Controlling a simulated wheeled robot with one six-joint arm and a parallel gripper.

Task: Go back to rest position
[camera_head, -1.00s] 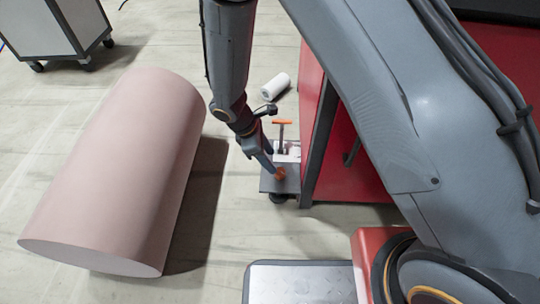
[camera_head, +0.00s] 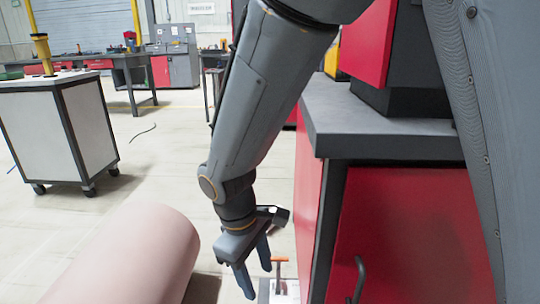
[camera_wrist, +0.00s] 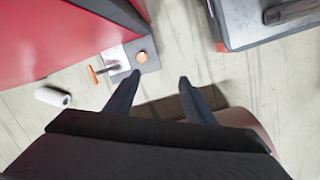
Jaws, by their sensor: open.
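My gripper (camera_head: 256,275) hangs pointing down from my grey arm, left of the red cabinet. Its two fingers are apart with nothing between them. The wrist view also shows my gripper (camera_wrist: 157,88) open and empty, with bare floor and a dark shadow past the fingertips. A small platform (camera_wrist: 150,64) with an orange round piece (camera_wrist: 141,57) and an orange-handled tool (camera_wrist: 94,75) lies beyond the fingers, apart from them. In the head view the orange-handled tool (camera_head: 279,262) shows just right of the fingers.
A big pink cylinder (camera_head: 135,262) lies on the floor at the left. The red cabinet (camera_head: 410,235) with a grey top (camera_head: 375,125) stands close at the right. A wheeled white cart (camera_head: 50,130) and workbenches (camera_head: 130,65) are farther back. A white roll (camera_wrist: 52,97) lies on the floor.

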